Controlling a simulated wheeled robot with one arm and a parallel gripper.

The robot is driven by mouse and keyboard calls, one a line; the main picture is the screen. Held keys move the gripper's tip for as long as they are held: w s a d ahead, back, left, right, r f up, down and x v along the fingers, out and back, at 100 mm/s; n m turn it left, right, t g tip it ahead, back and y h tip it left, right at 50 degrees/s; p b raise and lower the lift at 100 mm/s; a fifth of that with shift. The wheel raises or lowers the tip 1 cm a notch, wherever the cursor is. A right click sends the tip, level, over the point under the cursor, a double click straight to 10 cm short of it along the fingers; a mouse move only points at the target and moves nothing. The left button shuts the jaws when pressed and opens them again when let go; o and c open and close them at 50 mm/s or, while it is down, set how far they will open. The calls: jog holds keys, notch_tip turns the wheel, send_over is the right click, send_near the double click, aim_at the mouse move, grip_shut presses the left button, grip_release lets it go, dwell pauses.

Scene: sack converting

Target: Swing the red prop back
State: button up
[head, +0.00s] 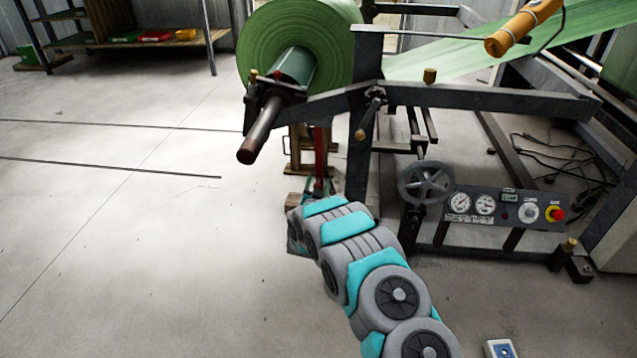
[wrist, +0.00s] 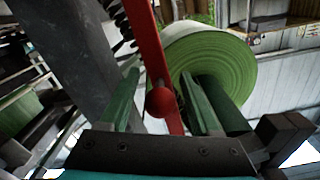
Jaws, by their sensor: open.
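The red prop (head: 320,158) is a narrow upright bar below the green roll, beside the dark machine frame in the head view. In the wrist view the red prop (wrist: 150,50) runs down the middle, slightly tilted, with a round red knob (wrist: 161,102) on it. My gripper (wrist: 161,78) is open. Its two green fingers stand on either side of the bar and knob, with visible gaps; I cannot tell whether either touches. In the head view my gripper is largely hidden behind my arm, low by the prop.
The large green roll (head: 285,40) sits on a shaft with a protruding end (head: 260,130). A dark frame post (wrist: 75,50) is close left of my gripper. A handwheel (head: 426,184) and gauge panel (head: 505,208) are at right. The floor (head: 130,240) at left is clear.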

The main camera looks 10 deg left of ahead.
jog(key=shift+c, duration=0.4)
grip_shut()
dwell(0.9)
